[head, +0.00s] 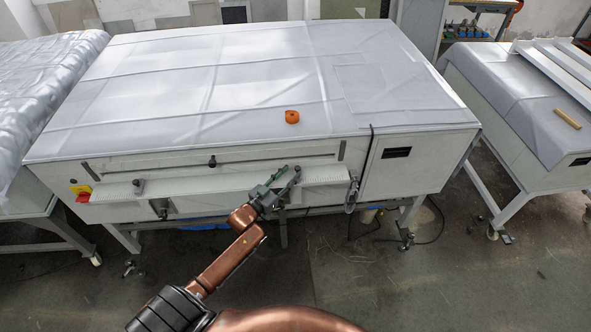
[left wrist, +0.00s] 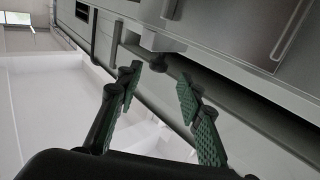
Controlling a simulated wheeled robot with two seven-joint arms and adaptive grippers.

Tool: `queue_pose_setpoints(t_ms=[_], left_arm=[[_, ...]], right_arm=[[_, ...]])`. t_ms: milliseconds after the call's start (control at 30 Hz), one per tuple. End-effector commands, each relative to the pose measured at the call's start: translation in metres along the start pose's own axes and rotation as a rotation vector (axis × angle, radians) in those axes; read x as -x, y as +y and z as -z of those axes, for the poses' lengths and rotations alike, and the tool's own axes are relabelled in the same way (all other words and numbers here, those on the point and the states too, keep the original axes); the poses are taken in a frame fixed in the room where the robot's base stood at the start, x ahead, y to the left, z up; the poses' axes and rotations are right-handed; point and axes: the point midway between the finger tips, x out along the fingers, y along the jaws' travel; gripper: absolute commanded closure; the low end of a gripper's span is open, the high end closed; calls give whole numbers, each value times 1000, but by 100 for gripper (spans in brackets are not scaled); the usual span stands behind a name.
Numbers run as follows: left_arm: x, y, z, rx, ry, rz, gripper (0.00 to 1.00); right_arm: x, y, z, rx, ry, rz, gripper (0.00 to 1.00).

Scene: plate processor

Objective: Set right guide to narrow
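The white plate processor (head: 410,170) has a ledge (head: 225,182) along its front. A small dark fitting with a hanging part, which looks like the right guide (head: 352,192), is at the ledge's right end. A similar fitting, probably the left guide (head: 138,187), is at the left end. My left gripper (head: 285,178) is at the ledge's front, left of the right guide. In the left wrist view its green-padded fingers (left wrist: 165,92) are apart with nothing between them. A dark round knob (left wrist: 157,63) beside a white block shows beyond the fingertips. My right gripper is not in view.
An orange ring-shaped object (head: 292,117) lies on the covered top. A red and yellow switch (head: 82,193) is at the machine's left front. A black cable (head: 370,150) hangs near the right guide. Another covered table (head: 500,95) stands at right. The floor in front is mostly clear.

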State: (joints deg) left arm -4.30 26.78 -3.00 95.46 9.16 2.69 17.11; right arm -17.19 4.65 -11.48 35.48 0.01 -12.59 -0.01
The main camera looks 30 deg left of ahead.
Motion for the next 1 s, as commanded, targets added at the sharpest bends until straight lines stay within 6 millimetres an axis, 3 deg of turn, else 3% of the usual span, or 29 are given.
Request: queue_pose_setpoints(t_ms=[200,400,1000], left_arm=[[45,0,0,0,-2,1,65],[67,0,0,0,0,1,65],[71,0,0,0,0,1,65]], right_arm=[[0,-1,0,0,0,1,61],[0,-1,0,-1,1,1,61],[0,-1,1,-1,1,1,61]])
